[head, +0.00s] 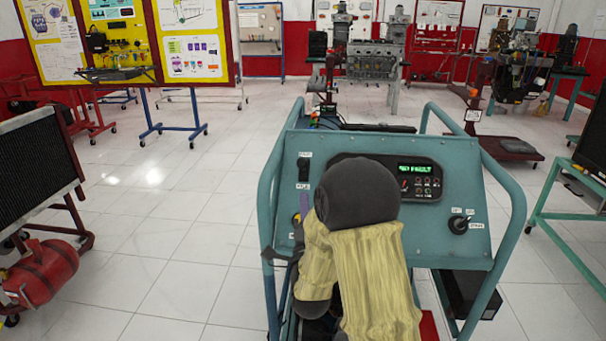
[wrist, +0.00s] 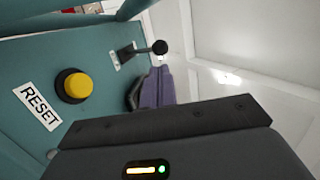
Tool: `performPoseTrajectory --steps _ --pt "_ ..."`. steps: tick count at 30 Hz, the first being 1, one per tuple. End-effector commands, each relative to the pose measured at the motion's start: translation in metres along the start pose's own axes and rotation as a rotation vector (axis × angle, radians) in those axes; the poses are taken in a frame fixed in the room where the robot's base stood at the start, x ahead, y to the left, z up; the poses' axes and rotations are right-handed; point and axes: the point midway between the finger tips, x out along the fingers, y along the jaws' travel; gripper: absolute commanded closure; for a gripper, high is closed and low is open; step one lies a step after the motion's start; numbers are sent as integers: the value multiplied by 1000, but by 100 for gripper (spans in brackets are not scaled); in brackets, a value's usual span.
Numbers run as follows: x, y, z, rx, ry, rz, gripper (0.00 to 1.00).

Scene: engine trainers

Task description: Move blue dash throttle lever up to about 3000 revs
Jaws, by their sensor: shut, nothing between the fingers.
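The throttle lever (head: 303,169) is black and stands at the upper left of the blue-green dash panel (head: 450,190), between two small white labels. In the wrist view the lever has a round black knob (wrist: 160,47) on a short stem from a slotted plate. My gripper (head: 305,196) shows purple fingers just below the lever in the head view. In the wrist view the gripper's fingers (wrist: 160,70) are together and empty, with the tips close to the knob. I cannot tell whether they touch it. My arm hides the panel's lower middle.
A yellow RESET button (wrist: 74,86) sits beside the fingers. A green-lit display (head: 414,169) ends in "FAULT", and a black rotary switch (head: 459,225) is at the right. A tubular side rail (head: 267,205) curves round the panel's left edge. Open tiled floor lies left.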

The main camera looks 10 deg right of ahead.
Motion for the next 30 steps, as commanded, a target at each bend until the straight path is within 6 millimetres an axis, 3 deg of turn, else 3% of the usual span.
performPoseTrajectory --steps 6,12,30 --pt "40 -2 1 1 -1 -3 100" --pt "65 0 -1 0 1 -1 100" --pt "72 -3 4 7 -6 16 100"
